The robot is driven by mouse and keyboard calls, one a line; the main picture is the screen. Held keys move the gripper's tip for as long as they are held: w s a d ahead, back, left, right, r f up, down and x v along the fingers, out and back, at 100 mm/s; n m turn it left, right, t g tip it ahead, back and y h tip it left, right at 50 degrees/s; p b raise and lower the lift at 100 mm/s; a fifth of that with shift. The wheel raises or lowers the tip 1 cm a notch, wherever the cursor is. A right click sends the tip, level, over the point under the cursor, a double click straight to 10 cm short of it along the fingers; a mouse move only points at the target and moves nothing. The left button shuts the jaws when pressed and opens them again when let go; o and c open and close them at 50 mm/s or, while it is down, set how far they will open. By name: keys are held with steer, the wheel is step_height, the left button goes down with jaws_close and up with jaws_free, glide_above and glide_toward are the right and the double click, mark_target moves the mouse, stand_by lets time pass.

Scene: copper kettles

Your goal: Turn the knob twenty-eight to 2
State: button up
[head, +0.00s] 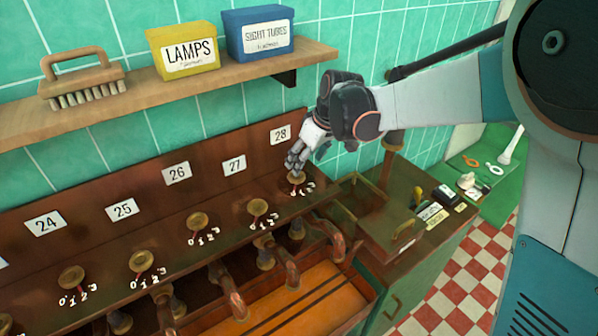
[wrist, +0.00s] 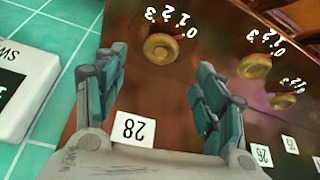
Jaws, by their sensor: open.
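Knob twenty-eight is a round brass knob (head: 296,178) on the brown panel, below the white label 28 (head: 281,134). In the wrist view the knob (wrist: 160,48) lies between and beyond the fingertips, with the digits 0 to 3 around it. A red mark at its edge appears to point toward 0. My gripper (head: 296,160) is just above the knob in the head view, partly overlapping it. In the wrist view my gripper (wrist: 157,64) is open, with a finger on each side and nothing held. Contact with the knob cannot be told.
Knob twenty-seven (head: 257,207) and knob twenty-six (head: 197,220) stand to the left on the panel. Copper pipes (head: 292,270) run below. A wooden shelf (head: 140,103) with a brush and two boxes is above. A white box (wrist: 22,90) shows in the wrist view.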

steer(key=x, duration=0.7)
steer(key=shift+f+b, duration=0.1)
steer(key=shift+b, duration=0.25)
steer(key=shift+c, duration=0.3)
steer(key=c, duration=1)
